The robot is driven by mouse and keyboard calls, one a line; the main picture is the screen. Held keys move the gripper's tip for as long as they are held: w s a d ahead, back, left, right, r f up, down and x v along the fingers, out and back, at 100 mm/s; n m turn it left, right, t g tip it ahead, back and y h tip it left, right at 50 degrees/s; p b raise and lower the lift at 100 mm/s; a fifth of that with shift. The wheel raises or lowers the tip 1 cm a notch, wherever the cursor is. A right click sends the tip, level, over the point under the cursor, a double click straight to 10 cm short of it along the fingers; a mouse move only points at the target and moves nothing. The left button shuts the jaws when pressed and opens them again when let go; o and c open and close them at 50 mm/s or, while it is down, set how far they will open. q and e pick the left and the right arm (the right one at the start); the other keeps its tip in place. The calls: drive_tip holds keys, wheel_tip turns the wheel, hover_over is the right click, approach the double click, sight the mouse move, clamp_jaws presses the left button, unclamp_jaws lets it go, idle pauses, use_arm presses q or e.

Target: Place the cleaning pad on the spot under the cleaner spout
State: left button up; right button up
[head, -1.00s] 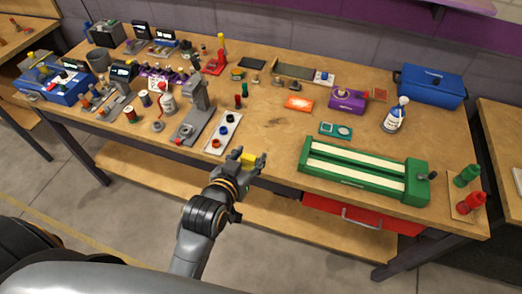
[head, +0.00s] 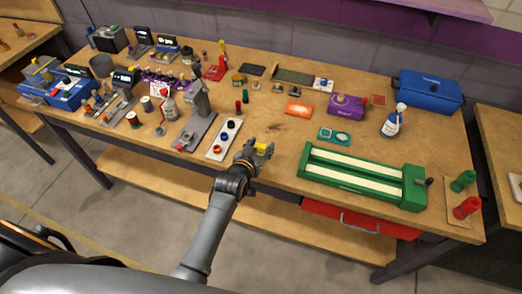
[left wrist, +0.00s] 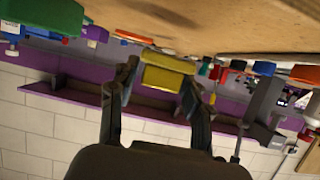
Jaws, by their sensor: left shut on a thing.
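My left gripper (head: 257,151) is over the bench's front edge, shut on a yellow block that looks like the cleaning pad (head: 264,149). In the left wrist view the yellow block (left wrist: 167,78) sits between the two dark fingers (left wrist: 158,75), with the bench top close by. A white and blue spray bottle (head: 392,124) stands right of centre on the bench. I cannot tell which bottle is the cleaner, and no marked spot under a spout is clear. My right gripper is not in view.
The wooden bench (head: 275,128) has a bare area beyond the gripper. A green slot track (head: 415,188) lies right, and a white strip with coloured knobs (head: 216,151) lies left. A teal card (head: 324,133), an orange packet (head: 298,108) and a purple box (head: 347,104) lie beyond.

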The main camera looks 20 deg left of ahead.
sight(261, 152)
use_arm(q)
drive_tip(key=shift+w+f, duration=0.3)
drive_tip(key=shift+f, duration=0.75)
drive_tip(key=shift+f+p, duration=0.4)
drive_tip(key=shift+f, duration=0.3)
drive_tip(key=shift+f, duration=0.1)
drive_tip(key=shift+f, duration=0.15)
drive_tip(key=o, duration=0.9)
